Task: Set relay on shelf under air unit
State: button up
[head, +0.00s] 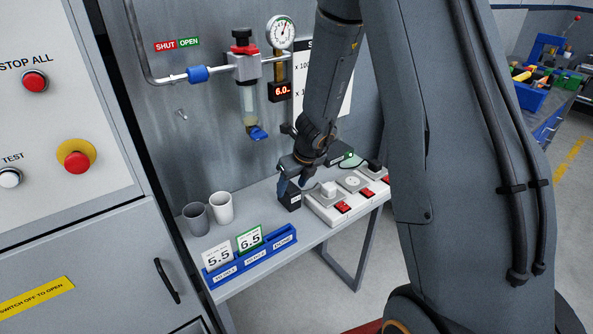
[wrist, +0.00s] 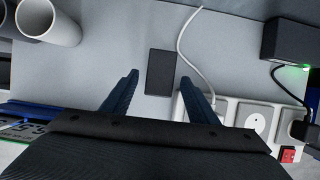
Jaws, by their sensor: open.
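A small dark block (head: 290,201), which looks like the relay, stands on the grey shelf (head: 325,232) below and right of the air unit (head: 248,92). The air unit is on the wall, with a clear bowl and a round gauge. My gripper (wrist: 158,78) points down at the block and is open. In the wrist view the block (wrist: 160,73) shows between the fingertips, with a gap on each side and nothing gripped. In the head view my arm and gripper (head: 296,184) partly cover the area just behind the block.
A socket strip (head: 322,214) with red switches lies right of the block, with a white cable (wrist: 181,42) running near it. A black box with a green light (wrist: 290,40) is beyond. Two cups (head: 222,208) and a blue card holder (head: 252,258) stand left. Shelf between is clear.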

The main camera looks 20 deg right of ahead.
jog(key=a+p+v, duration=0.1)
jog(key=p+v, duration=0.1)
jog(key=v, duration=0.5)
jog(key=s+r+n+g, duration=0.1)
jog(key=s+r+n, duration=0.3)
jog(key=s+n, duration=0.6)
jog(key=s+a+r+n+g+h, duration=0.1)
jog(key=s+r+n, duration=0.3)
jog(key=s+n, duration=0.6)
jog(key=n, duration=1.2)
jog(key=shift+s+a+r, duration=0.25)
jog(key=shift+s+r, duration=0.05)
jog(key=shift+r, duration=0.05)
jog(key=shift+g, duration=0.4)
notch_tip(320, 180, down, 5)
jog(key=b, duration=0.4)
jog(key=shift+f, duration=0.15)
